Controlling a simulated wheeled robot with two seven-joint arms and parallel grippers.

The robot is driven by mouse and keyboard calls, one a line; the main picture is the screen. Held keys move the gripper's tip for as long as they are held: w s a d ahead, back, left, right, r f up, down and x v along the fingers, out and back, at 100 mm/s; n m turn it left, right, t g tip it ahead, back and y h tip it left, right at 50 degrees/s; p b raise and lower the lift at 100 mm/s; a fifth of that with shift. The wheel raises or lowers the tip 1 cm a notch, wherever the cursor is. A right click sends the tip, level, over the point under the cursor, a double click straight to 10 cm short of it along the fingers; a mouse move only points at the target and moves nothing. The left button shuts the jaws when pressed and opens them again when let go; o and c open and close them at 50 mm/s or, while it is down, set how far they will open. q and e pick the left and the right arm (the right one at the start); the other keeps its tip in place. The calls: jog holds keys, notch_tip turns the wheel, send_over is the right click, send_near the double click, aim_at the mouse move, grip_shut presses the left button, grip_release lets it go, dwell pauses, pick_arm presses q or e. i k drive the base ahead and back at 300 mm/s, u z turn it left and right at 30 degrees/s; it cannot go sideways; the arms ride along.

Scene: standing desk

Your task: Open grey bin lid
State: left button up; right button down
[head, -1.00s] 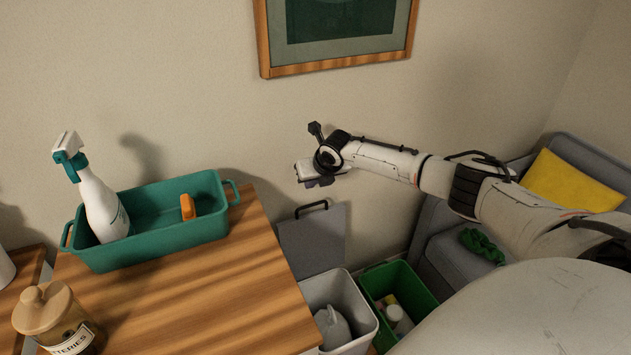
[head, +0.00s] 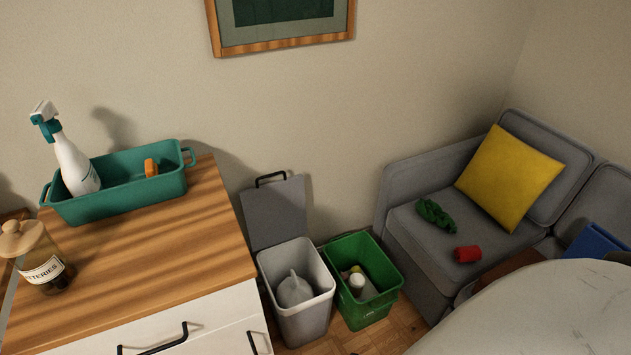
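The grey bin (head: 303,318) stands on the floor beside the wooden-topped cabinet. Its lid (head: 274,212) is raised upright behind the bin, near the wall, with a black handle (head: 271,177) at its top edge. The bin's mouth is uncovered, and a pale grey object (head: 294,290) shows inside. Neither gripper is in the head view now.
A green bin (head: 366,312) with containers inside stands right of the grey bin. The cabinet top (head: 180,240) holds a teal caddy (head: 125,198), a spray bottle (head: 76,168) and a batteries jar (head: 42,262). A grey sofa (head: 411,262) is at right.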

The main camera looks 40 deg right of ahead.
aim_at(275, 212)
jog(key=z, duration=0.95)
jog(key=k, duration=1.25)
jog(key=z, duration=1)
jog(key=i, duration=1.5)
jog(key=u, duration=1.4)
jog(key=i, duration=1.05)
jog(key=u, duration=1.15)
